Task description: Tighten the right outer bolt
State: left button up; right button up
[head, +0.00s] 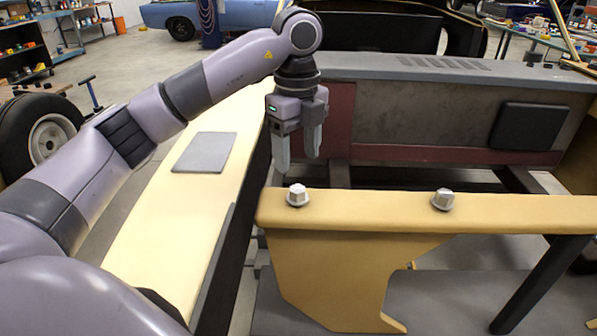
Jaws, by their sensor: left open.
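Two silver hex bolts stand on top of the yellow beam (360,208). The left bolt (298,195) is near the beam's left end. The right bolt (443,200) is further along to the right. Both have a flange or washer at the base and look upright. How far each is screwed in I cannot tell. My left gripper (298,165) points down with its fingers apart and empty. It appears just above and behind the left bolt, apart from it, and well left of the right bolt. My right gripper does not show.
A yellow side rail (160,235) with a grey pad (205,152) runs along the left. A grey and maroon panel with a black pad (528,126) stands behind the beam. A dark strut (540,285) slants at lower right. Space above the beam's right part is clear.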

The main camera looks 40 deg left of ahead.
aim_at(298, 188)
pick_arm(q)
jog(key=shift+f, duration=3.5)
jog(key=c, duration=1.1)
